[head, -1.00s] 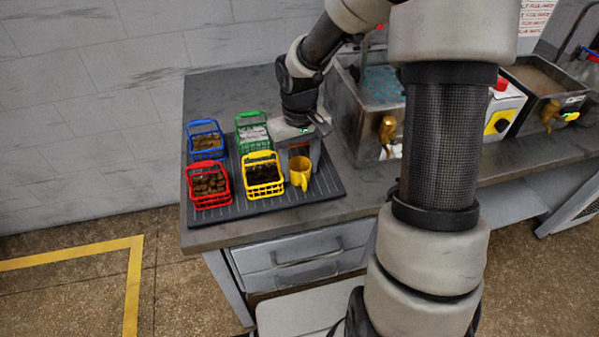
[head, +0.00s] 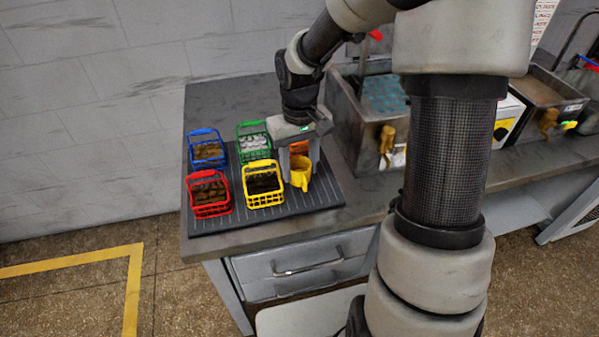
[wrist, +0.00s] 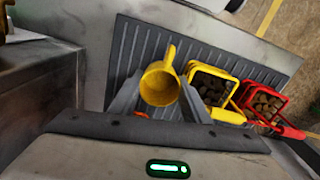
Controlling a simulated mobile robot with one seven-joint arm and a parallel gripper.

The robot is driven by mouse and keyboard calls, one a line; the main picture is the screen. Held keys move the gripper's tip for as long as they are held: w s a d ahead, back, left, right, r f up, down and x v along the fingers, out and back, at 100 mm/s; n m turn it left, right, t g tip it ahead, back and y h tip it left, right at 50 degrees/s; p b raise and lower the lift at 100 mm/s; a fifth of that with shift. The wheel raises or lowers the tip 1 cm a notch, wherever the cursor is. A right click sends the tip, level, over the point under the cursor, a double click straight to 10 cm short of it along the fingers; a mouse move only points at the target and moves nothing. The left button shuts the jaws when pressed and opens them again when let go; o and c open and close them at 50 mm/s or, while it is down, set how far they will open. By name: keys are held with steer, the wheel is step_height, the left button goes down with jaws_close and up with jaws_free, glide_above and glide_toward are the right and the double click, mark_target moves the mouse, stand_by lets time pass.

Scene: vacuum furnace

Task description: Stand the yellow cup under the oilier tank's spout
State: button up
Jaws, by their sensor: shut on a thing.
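The yellow cup (head: 299,174) stands upright at the right side of the dark ribbed mat (head: 325,190), beside the yellow basket. My gripper (head: 299,155) points down at it and is shut on the cup; the wrist view shows the cup (wrist: 160,84) between my two fingers, its mouth toward the camera. I cannot tell whether the cup still touches the mat. Two metal tanks stand to the right: a nearer tank with blue-tinted contents (head: 384,94) and a brass spout (head: 387,140), and a farther tank with brownish contents (head: 536,90) and a brass spout (head: 548,120).
On the mat are a blue basket (head: 207,148), a green basket (head: 253,138), a red basket (head: 209,193) and a yellow basket (head: 263,186), all holding pieces. The bench (head: 225,100) is clear behind the mat. My arm hides part of the space between the tanks.

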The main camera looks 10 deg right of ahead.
step_height(320, 180, up, 15)
steer(key=p, duration=0.2)
steer(key=m+p, duration=0.2)
steer(key=p, duration=0.5)
glide_above(311, 185)
steer(key=s+a, duration=0.1)
steer(key=a, duration=0.2)
steer(key=f, duration=0.9)
steer(key=shift+s+a+f, duration=0.1)
steer(key=shift+s, duration=0.1)
steer(key=d+f+b, duration=0.1)
steer(key=f, duration=0.2)
steer(key=w+d+f+n, duration=0.1)
steer(key=f, duration=0.2)
steer(key=d+f+n+b, duration=0.1)
steer(key=f, duration=0.1)
steer(key=shift+w+f+b, duration=0.15)
steer(key=shift+f+b, duration=0.2)
steer(key=shift+f, duration=0.05)
